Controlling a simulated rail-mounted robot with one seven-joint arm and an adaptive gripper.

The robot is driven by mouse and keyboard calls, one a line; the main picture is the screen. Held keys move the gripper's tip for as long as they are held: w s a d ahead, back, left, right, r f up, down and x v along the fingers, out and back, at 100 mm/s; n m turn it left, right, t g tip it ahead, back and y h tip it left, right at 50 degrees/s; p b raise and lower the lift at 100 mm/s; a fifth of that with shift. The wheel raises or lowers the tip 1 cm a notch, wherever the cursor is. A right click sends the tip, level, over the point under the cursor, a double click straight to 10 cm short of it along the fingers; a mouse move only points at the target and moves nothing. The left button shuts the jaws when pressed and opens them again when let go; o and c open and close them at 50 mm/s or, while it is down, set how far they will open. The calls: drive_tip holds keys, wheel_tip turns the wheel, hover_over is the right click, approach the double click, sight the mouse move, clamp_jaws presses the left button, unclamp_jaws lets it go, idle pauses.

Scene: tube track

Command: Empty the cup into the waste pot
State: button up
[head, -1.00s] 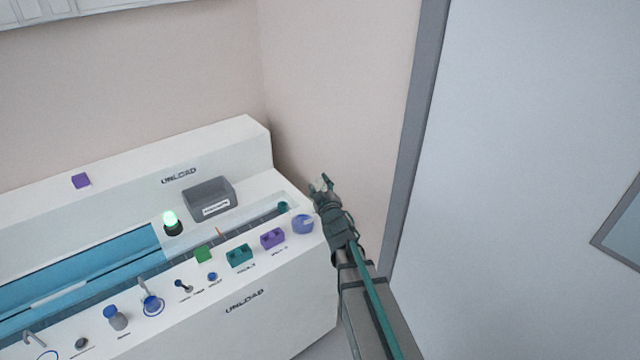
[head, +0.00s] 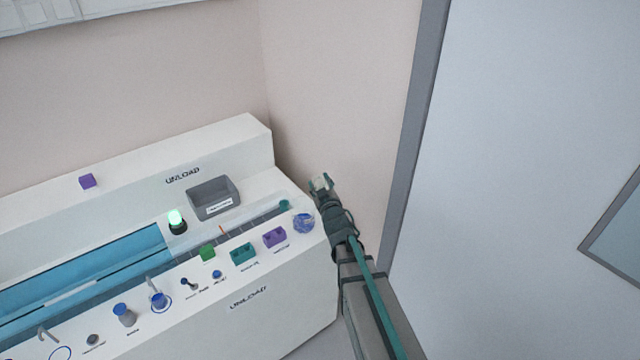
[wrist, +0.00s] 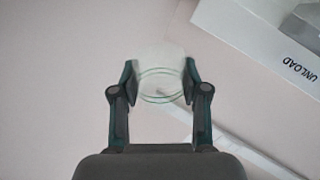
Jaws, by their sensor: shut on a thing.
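My gripper (wrist: 160,82) is shut on a clear cup (wrist: 161,62) with pale green rings, held between the two fingertips in the wrist view. I cannot tell whether anything is in the cup. In the head view my gripper (head: 320,183) is beyond the right end of the white bench, beside the wall, with the cup hard to make out. A round blue pot (head: 303,222) stands at the bench's right end, close to my wrist and apart from the cup. I cannot tell if it is the waste pot; its label is unreadable.
The white UNLOAD bench (head: 285,290) carries a grey bin (head: 213,197), a lit green lamp (head: 177,220), a teal block (head: 243,253), a purple block (head: 275,237) and a blue cup-like holder (head: 160,299). A grey door frame (head: 408,150) stands right of my arm.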

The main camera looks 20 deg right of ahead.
drive_tip(key=shift+r+p, duration=0.1)
drive_tip(key=shift+p, duration=0.2)
drive_tip(key=shift+d+r+m+p, duration=0.1)
drive_tip(key=shift+d+m+p, duration=0.2)
drive_tip(key=shift+p, duration=0.5)
drive_tip(key=d+m+p, duration=0.1)
drive_tip(key=m+p, duration=0.1)
drive_tip(key=p, duration=0.2)
drive_tip(key=shift+d+p, duration=0.1)
drive_tip(key=shift+p, duration=0.2)
drive_tip(key=shift+d+m+p, duration=0.4)
drive_tip(key=shift+m+p, duration=0.3)
drive_tip(key=shift+p, duration=0.4)
drive_tip(key=shift+d+m+p, duration=0.25)
drive_tip(key=shift+m+p, duration=0.15)
drive_tip(key=shift+p, duration=0.1)
